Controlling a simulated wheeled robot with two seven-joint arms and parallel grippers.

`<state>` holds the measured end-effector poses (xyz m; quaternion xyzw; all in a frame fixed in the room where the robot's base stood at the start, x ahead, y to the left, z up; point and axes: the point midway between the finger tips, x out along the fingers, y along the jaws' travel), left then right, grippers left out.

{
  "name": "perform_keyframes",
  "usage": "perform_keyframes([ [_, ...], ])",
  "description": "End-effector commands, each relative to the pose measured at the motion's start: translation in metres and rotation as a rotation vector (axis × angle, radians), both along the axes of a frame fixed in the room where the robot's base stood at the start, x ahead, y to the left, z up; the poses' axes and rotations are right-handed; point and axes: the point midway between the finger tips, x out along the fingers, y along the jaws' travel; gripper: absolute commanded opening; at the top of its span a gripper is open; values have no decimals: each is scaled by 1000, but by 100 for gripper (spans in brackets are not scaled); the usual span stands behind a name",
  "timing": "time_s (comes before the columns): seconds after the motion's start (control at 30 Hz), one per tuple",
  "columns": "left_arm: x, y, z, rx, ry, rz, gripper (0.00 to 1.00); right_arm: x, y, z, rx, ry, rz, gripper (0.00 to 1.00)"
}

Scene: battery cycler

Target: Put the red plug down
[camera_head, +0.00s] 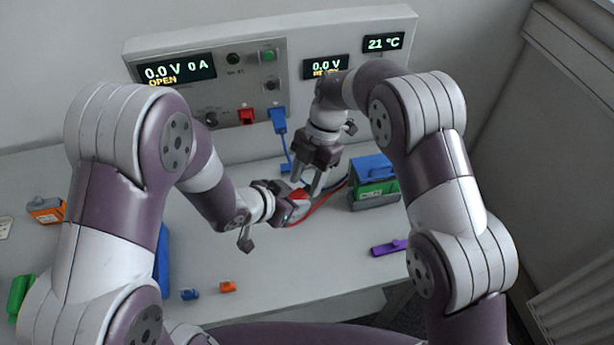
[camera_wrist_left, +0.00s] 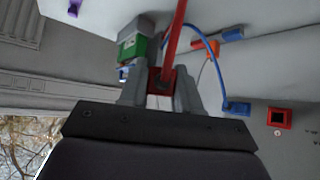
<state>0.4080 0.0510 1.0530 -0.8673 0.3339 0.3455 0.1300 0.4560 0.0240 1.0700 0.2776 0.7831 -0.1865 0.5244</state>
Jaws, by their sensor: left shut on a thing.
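The red plug (camera_head: 299,194) is held in my left gripper (camera_head: 297,204), above the light bench. In the left wrist view the red plug (camera_wrist_left: 161,81) sits between the two grey fingers of my left gripper (camera_wrist_left: 161,90), and its red cable runs up from it. My right gripper (camera_head: 307,187) points down just above and beside the plug. Its fingers are apart, so it looks open. Whether it touches the plug cannot be told. The red cable (camera_head: 325,201) runs right towards the green and blue battery (camera_head: 374,190).
The cycler panel (camera_head: 290,75) stands at the back with a red socket (camera_head: 247,116) and a blue plug (camera_head: 278,118) in it. A purple piece (camera_head: 388,248), an orange piece (camera_head: 227,286) and a small blue piece (camera_head: 190,294) lie on the bench.

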Motion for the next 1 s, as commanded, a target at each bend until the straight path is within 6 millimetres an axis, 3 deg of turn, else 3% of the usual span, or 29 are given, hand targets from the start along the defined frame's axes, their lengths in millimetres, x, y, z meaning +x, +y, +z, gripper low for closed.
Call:
perform_keyframes([
  [0.07,2,-1,3,-5,-9,0,15,-2,1,-1,0,6,1,48],
  [0.2,2,-1,3,-5,-9,-1,16,-2,1,-1,1,6,0,6],
  [0.23,2,-1,3,-5,-9,-1,17,-2,1,-1,1,6,0,0],
  [0.37,2,-2,3,-4,-10,-3,16,-1,2,0,2,5,-1,0],
  [0.4,2,-2,3,-4,-10,-3,16,-1,2,0,2,4,0,40],
  [0.43,2,-2,3,-5,-9,-4,16,-1,2,0,2,4,0,48],
  [0.77,2,-1,2,-3,-7,-1,15,0,0,2,2,4,0,48],
  [0.87,2,-1,2,-3,-7,-1,15,4,-3,14,3,2,0,48],
  [1.0,1,-1,2,-2,-6,-1,15,14,-11,43,2,-2,-1,48],
])
